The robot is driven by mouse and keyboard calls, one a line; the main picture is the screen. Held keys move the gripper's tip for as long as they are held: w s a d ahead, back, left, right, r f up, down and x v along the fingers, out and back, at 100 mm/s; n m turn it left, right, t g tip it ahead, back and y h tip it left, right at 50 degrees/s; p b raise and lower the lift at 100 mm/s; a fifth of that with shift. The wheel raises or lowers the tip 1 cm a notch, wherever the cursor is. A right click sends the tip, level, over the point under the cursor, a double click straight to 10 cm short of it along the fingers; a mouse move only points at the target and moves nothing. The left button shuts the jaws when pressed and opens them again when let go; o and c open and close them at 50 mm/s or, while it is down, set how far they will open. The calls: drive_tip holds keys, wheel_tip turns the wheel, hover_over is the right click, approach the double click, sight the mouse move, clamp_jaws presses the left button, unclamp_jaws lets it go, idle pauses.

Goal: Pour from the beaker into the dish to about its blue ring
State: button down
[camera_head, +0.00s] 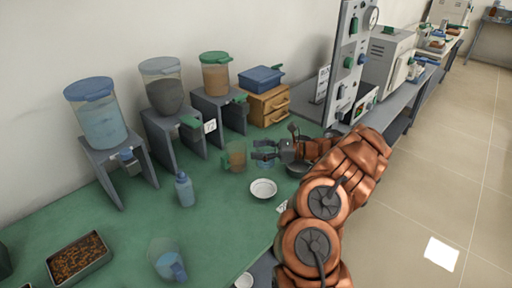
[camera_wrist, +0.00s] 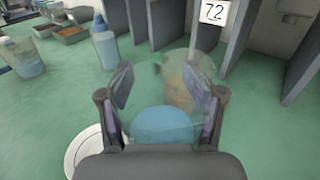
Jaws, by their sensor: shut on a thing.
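My gripper (camera_head: 258,150) is shut on a clear beaker (camera_head: 266,163) with blue liquid in it. In the wrist view the beaker (camera_wrist: 160,121) is between the two fingers (camera_wrist: 162,95), with the blue liquid low and near the palm. I cannot tell whether it is tilted. The white dish (camera_head: 263,188) sits on the green bench just in front of the gripper, below it in the head view. In the wrist view the dish (camera_wrist: 83,152) is at lower left, partly hidden by my gripper. Its blue ring and contents are too small to make out.
A jug with brown contents (camera_head: 236,157) stands close beside the gripper. A blue bottle (camera_head: 185,191), a pitcher (camera_head: 165,257) and a tray of brown bits (camera_head: 79,261) are to the left. Dispensers on grey stands (camera_head: 118,172) line the wall. Green bench around the dish is mostly clear.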

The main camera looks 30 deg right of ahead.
drive_tip(key=shift+w+a+f+b, duration=0.15)
drive_tip(key=shift+f+b, duration=0.2)
drive_tip(key=shift+f, duration=0.35)
drive_tip(key=shift+f+b, duration=0.65)
drive_tip(key=shift+f, duration=0.55)
drive_tip(key=shift+s+n+b, duration=0.2)
drive_tip(key=shift+n+b, duration=0.1)
drive_tip(key=shift+b, duration=0.15)
drive_tip(key=shift+s+a+r+n+b, duration=0.2)
drive_tip(key=shift+n+b, duration=0.2)
drive_tip(key=shift+b, duration=0.45)
drive_tip(key=shift+r, duration=0.1)
drive_tip(key=shift+s+a+n+b, duration=0.15)
drive_tip(key=shift+n+b, duration=0.25)
drive_tip(key=shift+b, duration=0.35)
drive_tip(key=shift+s+a+r+n+b, duration=0.1)
drive_tip(key=shift+s+r+n+b, duration=0.1)
drive_tip(key=shift+n+b, duration=0.35)
drive_tip(key=shift+s+a+f+n+b, duration=0.2)
drive_tip(key=shift+n+b, duration=0.25)
drive_tip(key=shift+b, duration=0.4)
drive_tip(key=shift+s+a+r+n+b, duration=0.1)
drive_tip(key=shift+s+r+n+b, duration=0.1)
drive_tip(key=shift+n+b, duration=0.4)
